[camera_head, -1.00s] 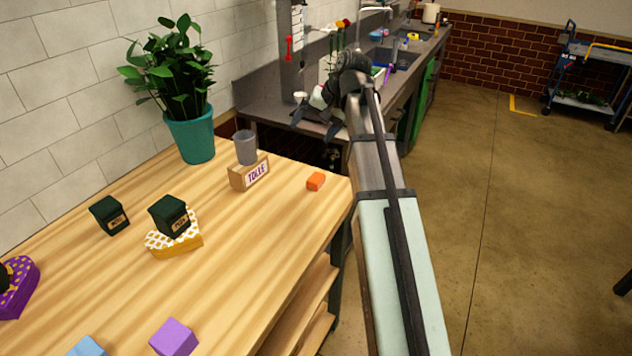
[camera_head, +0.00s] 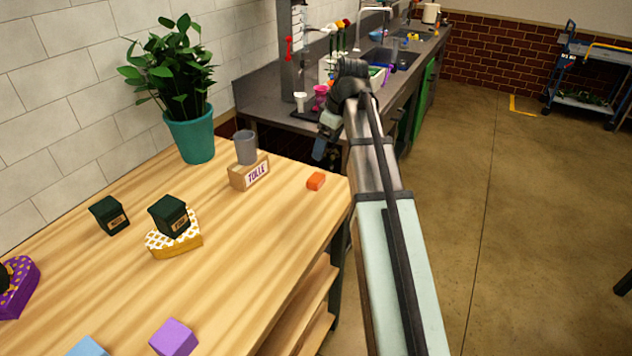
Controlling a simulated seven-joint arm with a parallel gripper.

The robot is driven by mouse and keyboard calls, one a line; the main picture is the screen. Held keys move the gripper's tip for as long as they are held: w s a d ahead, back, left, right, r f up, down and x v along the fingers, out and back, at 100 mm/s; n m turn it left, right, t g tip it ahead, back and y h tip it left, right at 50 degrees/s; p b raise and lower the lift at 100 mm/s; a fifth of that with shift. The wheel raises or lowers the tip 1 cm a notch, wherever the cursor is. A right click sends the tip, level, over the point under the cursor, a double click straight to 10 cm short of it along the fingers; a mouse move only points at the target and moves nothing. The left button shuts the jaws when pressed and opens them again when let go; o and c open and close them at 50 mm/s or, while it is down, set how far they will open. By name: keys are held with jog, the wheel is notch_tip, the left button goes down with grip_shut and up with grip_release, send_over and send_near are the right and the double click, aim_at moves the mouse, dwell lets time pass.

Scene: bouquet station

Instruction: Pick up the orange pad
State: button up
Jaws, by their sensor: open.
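The orange pad (camera_head: 316,181) is a small block lying on the wooden table (camera_head: 250,262) near its right edge. My gripper (camera_head: 321,153) is open and hangs above and beyond the pad, just past the table's back right corner. It is apart from the pad, and its fingers are small and partly overlapped in this view.
A wooden block with a label (camera_head: 250,176) and a grey cup (camera_head: 246,147) stand left of the pad. A potted plant (camera_head: 190,130) is at the back left. Table around the pad is clear.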

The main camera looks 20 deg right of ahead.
send_over(316, 177)
jog(key=s+d, duration=0.1)
notch_tip(316, 177, down, 7)
jog(key=shift+x, duration=2.6)
jog(key=shift+s+d, duration=0.15)
jog(key=c, duration=1.1)
jog(key=shift+c, duration=0.2)
